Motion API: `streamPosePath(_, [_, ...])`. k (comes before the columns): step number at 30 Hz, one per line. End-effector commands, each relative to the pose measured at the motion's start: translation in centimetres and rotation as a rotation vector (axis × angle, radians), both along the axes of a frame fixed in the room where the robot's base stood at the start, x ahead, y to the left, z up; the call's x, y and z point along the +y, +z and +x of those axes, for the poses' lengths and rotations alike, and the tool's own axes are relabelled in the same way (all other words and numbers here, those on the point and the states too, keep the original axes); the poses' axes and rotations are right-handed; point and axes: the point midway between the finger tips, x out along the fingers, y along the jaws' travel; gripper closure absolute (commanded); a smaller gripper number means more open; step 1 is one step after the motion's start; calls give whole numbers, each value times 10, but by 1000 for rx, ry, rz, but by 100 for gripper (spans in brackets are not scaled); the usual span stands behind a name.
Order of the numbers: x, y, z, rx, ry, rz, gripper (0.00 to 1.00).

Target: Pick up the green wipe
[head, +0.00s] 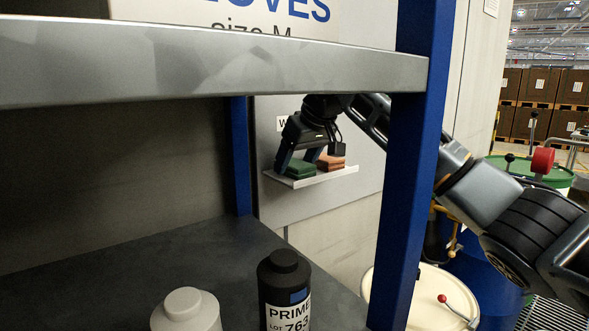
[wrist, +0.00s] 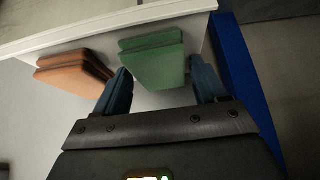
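The green wipe (head: 299,168) is a folded stack on a small white wall shelf (head: 330,176). It also shows in the wrist view (wrist: 155,62), at the top middle, hanging over the shelf's edge as seen there. My gripper (head: 301,160) is at the shelf, over the green wipe. In the wrist view its two dark blue fingers (wrist: 160,82) are spread wide, one on each side of the green wipe, with gaps visible. The gripper is open and holds nothing. Part of the green wipe is hidden by a finger in the head view.
An orange-brown wipe stack (head: 330,161) lies right beside the green one on the shelf. A blue upright post (head: 411,150) and grey rack board (head: 210,64) stand in front. A black bottle (head: 284,290) and a white bottle (head: 186,311) stand on the lower rack board.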

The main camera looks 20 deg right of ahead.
Motion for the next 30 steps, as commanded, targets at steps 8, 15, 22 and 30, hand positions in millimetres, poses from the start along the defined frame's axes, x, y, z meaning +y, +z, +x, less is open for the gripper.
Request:
streamPosePath(8, [0, 0, 0, 0, 0, 0, 55])
streamPosePath(15, [0, 0, 0, 0, 0, 0, 70])
streamPosePath(22, [0, 2, 0, 0, 0, 0, 71])
streamPosePath(30, [1, 29, 0, -3, 1, 0, 71])
